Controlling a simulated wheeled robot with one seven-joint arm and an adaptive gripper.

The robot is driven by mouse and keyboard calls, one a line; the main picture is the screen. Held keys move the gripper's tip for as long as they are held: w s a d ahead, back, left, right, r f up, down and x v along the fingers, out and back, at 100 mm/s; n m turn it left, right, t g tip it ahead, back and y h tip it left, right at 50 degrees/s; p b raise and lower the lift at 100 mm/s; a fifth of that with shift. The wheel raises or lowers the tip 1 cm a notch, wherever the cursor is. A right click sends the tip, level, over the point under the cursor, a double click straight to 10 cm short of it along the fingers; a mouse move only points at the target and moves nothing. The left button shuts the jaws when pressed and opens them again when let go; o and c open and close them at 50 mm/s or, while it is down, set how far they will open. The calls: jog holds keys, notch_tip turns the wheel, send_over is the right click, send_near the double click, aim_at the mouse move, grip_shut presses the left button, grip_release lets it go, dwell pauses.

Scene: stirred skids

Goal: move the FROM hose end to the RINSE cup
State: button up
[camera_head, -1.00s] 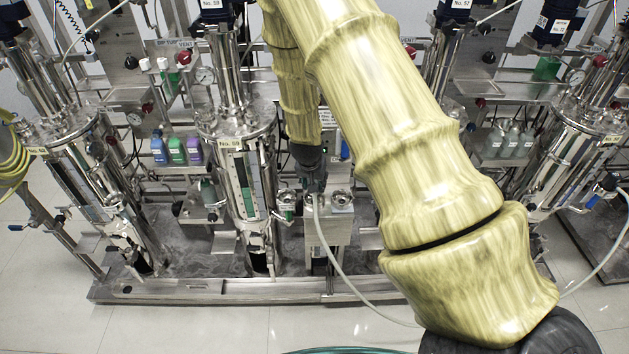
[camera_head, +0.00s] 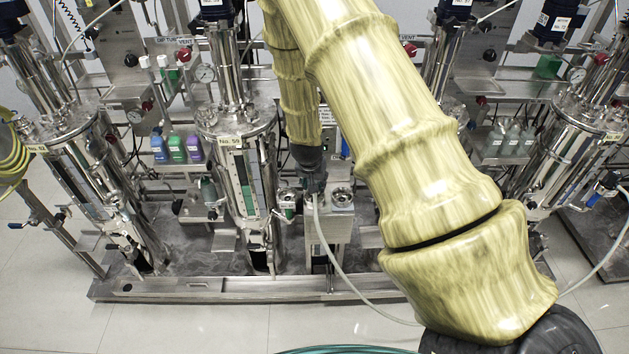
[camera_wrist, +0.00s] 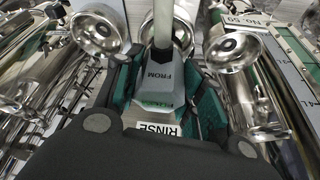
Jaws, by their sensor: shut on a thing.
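The FROM hose end is a grey block (camera_wrist: 160,75) marked FROM, with a pale hose (camera_wrist: 163,22) running from it. My gripper (camera_wrist: 164,88) is shut on it, with green pads on both sides. In the head view my gripper (camera_head: 312,182) is over the small stand between two metal cups, and the pale hose (camera_head: 328,250) hangs down from it. A RINSE label (camera_wrist: 157,130) shows just below the hose end in the wrist view.
Metal cups stand close by, at upper left (camera_wrist: 96,30) and right (camera_wrist: 235,50) in the wrist view. The No. 59 vessel (camera_head: 238,150) stands left of my gripper. Coloured bottles (camera_head: 178,149) sit farther left.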

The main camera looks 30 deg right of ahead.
jog(key=shift+f+b, duration=0.6)
jog(key=shift+f, duration=0.7)
jog(key=o, duration=1.3)
jog(key=w+d+p+v, duration=0.1)
jog(key=p+v, duration=0.9)
jog(key=v, duration=1.5)
jog(key=shift+r, duration=0.2)
